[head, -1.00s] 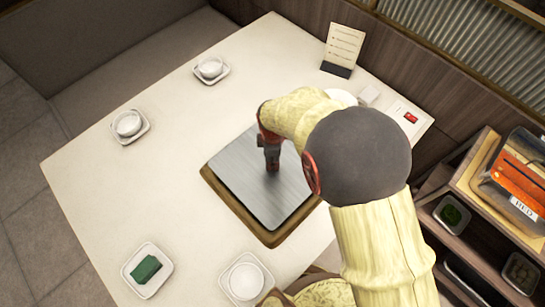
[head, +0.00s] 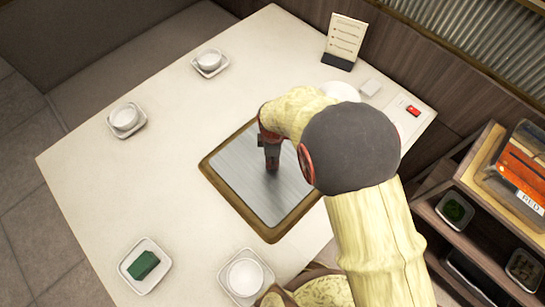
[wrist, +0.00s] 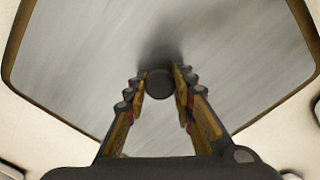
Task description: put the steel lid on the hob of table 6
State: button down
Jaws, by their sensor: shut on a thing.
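The steel lid (head: 240,182) is a square brushed-metal plate with a dark round knob (wrist: 160,84). It lies over the hob of the table, inside the hob's brown rim (head: 232,209). The rim shows along the lid's edges in the head view, and in the wrist view the lid (wrist: 80,60) also lies inside it. My gripper (wrist: 160,78) points down at the middle of the lid, its fingers shut on the knob. In the head view my gripper (head: 271,169) partly hides the knob. The lid hides the hob's inside.
Around the hob on the pale table (head: 170,190) are white cups on saucers (head: 126,118), a green item on a dish (head: 144,265) and a menu stand (head: 344,40). A shelf with an orange-red box (head: 522,165) stands at right.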

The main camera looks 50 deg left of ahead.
jog(key=shift+f, duration=0.3)
dwell(0.5)
jog(key=c, duration=1.5)
grip_release()
jog(key=shift+o, duration=0.4)
jog(key=shift+d+f, duration=0.1)
jog(key=o, duration=0.8)
jog(key=shift+c, duration=0.2)
jog(key=shift+o, duration=0.3)
jog(key=shift+r+p, duration=3.3)
jog(key=shift+r, duration=2.35)
jog(key=shift+f, duration=0.1)
